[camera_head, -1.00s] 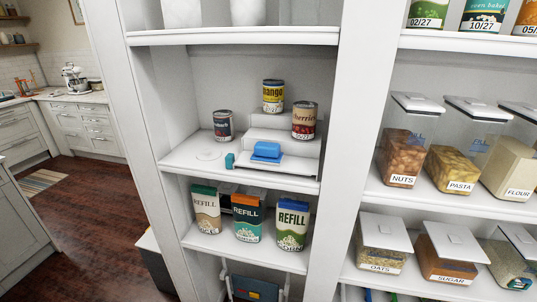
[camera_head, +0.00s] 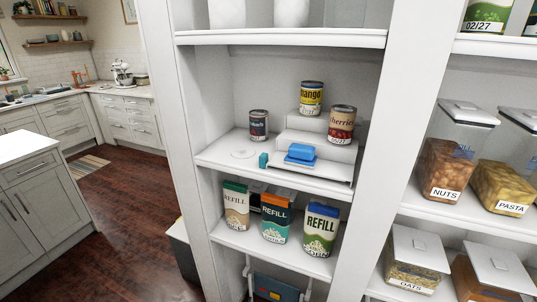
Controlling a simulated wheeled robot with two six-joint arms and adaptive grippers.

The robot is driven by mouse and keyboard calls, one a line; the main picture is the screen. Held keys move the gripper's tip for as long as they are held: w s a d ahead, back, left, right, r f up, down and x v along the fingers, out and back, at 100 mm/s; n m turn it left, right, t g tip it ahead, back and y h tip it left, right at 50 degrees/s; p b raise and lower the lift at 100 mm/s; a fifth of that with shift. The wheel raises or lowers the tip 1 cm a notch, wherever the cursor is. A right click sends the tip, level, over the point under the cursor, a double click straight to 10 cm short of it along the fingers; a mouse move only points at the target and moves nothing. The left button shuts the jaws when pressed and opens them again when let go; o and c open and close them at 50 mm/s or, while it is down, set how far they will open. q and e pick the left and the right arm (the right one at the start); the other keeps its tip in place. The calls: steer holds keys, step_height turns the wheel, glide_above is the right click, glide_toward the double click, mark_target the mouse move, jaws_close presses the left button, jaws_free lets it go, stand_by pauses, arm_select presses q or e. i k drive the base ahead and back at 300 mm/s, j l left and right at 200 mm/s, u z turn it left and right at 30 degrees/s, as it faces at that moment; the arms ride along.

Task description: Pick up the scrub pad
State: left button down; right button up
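A blue block (camera_head: 300,153), which looks like the scrub pad, lies on the lowest step of a white stepped riser (camera_head: 318,170) on the middle shelf. A small teal block (camera_head: 263,160) stands near the shelf's front edge, left of the riser. I cannot tell for sure which of the two is the scrub pad. Neither of my grippers is in view.
A mango can (camera_head: 311,98), a cherries can (camera_head: 341,124) and a smaller dark can (camera_head: 259,125) stand around the blue block. Several refill cartons (camera_head: 275,219) stand on the shelf below. White uprights flank the bay.

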mark_target(300, 156)
steer(key=i+j+z, duration=0.2)
steer(key=j+z, duration=0.2)
steer(key=j, duration=0.9)
steer(key=j+z, duration=0.4)
steer(key=j, duration=0.9)
